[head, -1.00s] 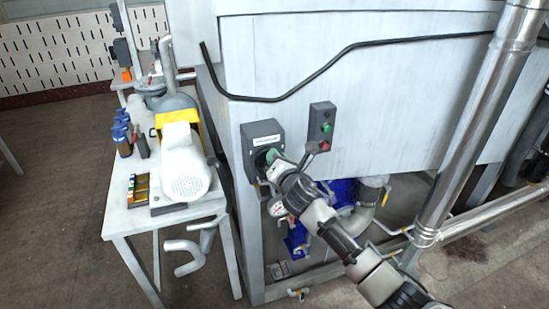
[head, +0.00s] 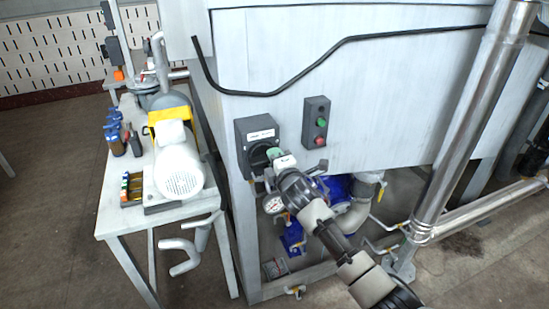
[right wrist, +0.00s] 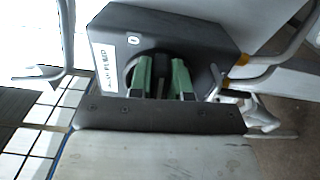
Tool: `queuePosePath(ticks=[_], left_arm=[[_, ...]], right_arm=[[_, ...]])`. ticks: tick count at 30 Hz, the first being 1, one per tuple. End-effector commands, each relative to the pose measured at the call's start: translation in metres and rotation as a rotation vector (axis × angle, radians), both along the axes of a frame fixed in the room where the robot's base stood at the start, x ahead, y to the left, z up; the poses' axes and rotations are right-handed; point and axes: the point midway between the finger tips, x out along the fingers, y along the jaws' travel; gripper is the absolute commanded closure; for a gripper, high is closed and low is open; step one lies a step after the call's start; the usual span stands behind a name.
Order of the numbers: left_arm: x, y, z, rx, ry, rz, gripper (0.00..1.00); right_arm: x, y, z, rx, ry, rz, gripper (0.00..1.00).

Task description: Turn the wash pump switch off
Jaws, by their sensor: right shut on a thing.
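The wash pump switch (head: 242,138) is a dark grey box with a white label on the front of the large pale metal cabinet. It also shows in the right wrist view (right wrist: 190,32), with a label that is only partly readable. My right gripper (head: 270,155) is at the box's round black knob. In the right wrist view, the green fingers of the right gripper (right wrist: 160,82) stand on either side of the knob's black handle (right wrist: 160,78) and are shut on it. The gripper hides part of the knob in the head view. My left gripper is out of view.
A control box with green and red buttons (head: 316,122) sits just right of the switch. A black cable (head: 330,55) runs above it. A bench (head: 125,215) with a motor (head: 180,165) stands to the left, and a shiny pipe (head: 470,130) rises on the right.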

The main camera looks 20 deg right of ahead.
Motion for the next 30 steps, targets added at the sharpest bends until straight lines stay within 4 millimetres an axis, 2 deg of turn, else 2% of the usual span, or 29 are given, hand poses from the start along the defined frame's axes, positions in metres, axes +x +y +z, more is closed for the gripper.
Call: queuePosePath(ticks=[9,23,24,28,30], left_arm=[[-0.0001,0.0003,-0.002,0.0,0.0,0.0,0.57],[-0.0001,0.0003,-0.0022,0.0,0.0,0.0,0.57],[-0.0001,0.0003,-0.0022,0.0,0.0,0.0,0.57],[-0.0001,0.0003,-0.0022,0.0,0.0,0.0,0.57],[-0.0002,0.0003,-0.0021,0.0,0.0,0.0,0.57]], right_arm=[[-0.0002,-0.0002,-0.0041,0.09,0.006,-0.001,1.0],[-0.0003,0.0001,-0.0046,0.105,0.008,0.0,1.0],[-0.0003,0.0001,-0.0046,0.105,0.008,0.0,0.77],[-0.0003,0.0,-0.0043,0.103,0.007,0.0,0.57],[-0.0002,0.0001,-0.0039,0.102,0.006,0.0,0.56]])
